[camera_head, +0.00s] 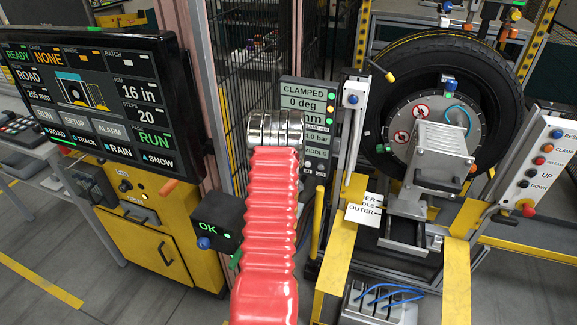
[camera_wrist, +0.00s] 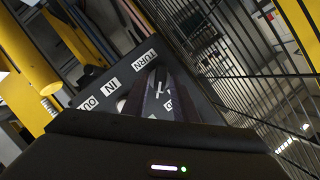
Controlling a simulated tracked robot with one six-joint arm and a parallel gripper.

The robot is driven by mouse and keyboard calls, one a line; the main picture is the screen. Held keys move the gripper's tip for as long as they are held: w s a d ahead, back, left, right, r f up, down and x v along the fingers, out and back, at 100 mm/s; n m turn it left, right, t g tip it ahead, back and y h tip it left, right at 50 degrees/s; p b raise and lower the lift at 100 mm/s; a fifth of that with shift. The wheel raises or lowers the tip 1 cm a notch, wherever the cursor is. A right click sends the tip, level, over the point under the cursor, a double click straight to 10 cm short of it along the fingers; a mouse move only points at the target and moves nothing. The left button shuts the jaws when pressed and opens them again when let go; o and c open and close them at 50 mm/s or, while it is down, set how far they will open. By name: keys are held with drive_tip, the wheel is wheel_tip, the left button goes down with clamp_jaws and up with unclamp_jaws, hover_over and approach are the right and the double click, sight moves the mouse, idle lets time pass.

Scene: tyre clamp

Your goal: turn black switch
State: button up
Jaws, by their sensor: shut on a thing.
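In the wrist view my gripper (camera_wrist: 157,82) reaches down onto a dark panel (camera_wrist: 187,103) with white labels reading IN, OUT and TURN. Its dark fingers are shut on the black switch, just below the TURN label (camera_wrist: 145,60). The switch is mostly hidden between the fingers, so its angle cannot be told. In the head view my red-sleeved arm covers the gripper and the switch.
A dark wire-mesh fence (camera_wrist: 250,75) runs close on the right in the wrist view. In the head view a tyre (camera_head: 392,62) stands in the clamp at the right. A grey display (camera_head: 303,103) reads CLAMPED and 0 deg. A large screen (camera_head: 90,95) stands left.

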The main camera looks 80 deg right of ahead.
drive_tip(key=shift+d, duration=0.1)
drive_tip(key=o, duration=0.7)
drive_tip(key=shift+o, duration=0.2)
drive_tip(key=v, duration=1.3)
drive_tip(key=shift+a, duration=0.35)
drive_tip(key=shift+s+r, duration=0.1)
drive_tip(key=shift+s, duration=0.25)
